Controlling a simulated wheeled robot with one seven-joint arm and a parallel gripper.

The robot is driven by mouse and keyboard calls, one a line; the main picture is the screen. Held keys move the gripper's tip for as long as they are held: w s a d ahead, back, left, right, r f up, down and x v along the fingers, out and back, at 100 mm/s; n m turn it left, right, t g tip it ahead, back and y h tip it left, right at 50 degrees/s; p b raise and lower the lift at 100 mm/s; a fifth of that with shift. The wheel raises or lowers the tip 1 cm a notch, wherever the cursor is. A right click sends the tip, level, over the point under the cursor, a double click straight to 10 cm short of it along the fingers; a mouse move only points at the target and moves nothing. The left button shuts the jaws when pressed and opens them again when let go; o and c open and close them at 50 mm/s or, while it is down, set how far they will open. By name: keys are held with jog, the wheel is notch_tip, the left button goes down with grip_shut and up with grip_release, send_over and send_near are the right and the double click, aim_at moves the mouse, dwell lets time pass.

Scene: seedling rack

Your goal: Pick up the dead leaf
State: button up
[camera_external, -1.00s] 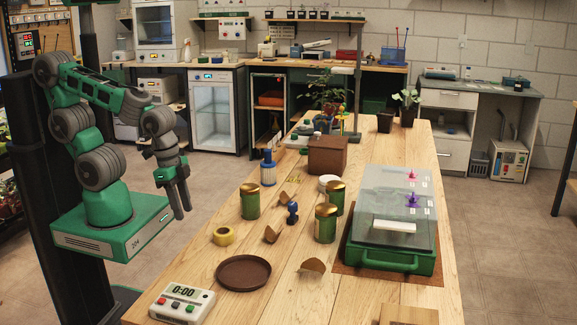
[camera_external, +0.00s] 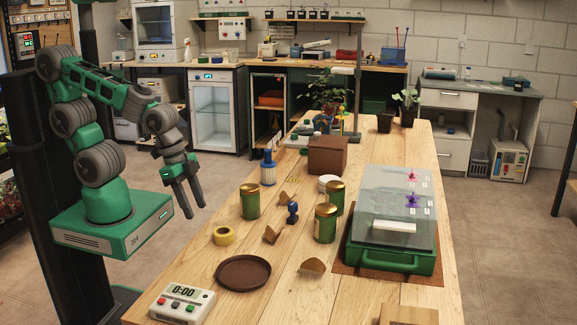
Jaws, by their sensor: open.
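Several brown, curled pieces that look like dead leaves lie on the wooden table (camera_external: 340,297). One leaf (camera_external: 313,266) lies at the front, right of the brown saucer. A second leaf (camera_external: 271,235) lies right of the yellow tape roll. A third leaf (camera_external: 286,198) lies between the green tins. My gripper (camera_external: 194,210) is open and empty, pointing down beyond the table's left edge. It is apart from all the leaves, to their left.
Green tins with gold lids (camera_external: 250,202), a small blue object (camera_external: 293,213), yellow tape (camera_external: 224,236) and a brown saucer (camera_external: 244,272) surround the leaves. A green case with a clear lid (camera_external: 390,262) stands right. A timer (camera_external: 182,304) sits at the front left.

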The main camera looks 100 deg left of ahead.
jog(key=w+r+m+t+p, duration=0.35)
jog(key=w+r, duration=0.35)
jog(key=w, duration=0.6)
jog(key=n+g+y+p, duration=0.1)
jog(key=n+g+y, duration=0.4)
jog(key=n, duration=1.6)
send_near(288, 197)
jog(key=a+g, duration=0.1)
jog(key=shift+g+h, duration=0.25)
jog(key=shift+h, duration=0.15)
jog(key=x, duration=0.2)
jog(key=w+x, duration=0.1)
jog(key=x, duration=0.5)
jog(key=shift+w+f+p, duration=0.1)
jog(key=shift+w+p, duration=0.05)
jog(key=shift+p, duration=0.2)
grip_shut()
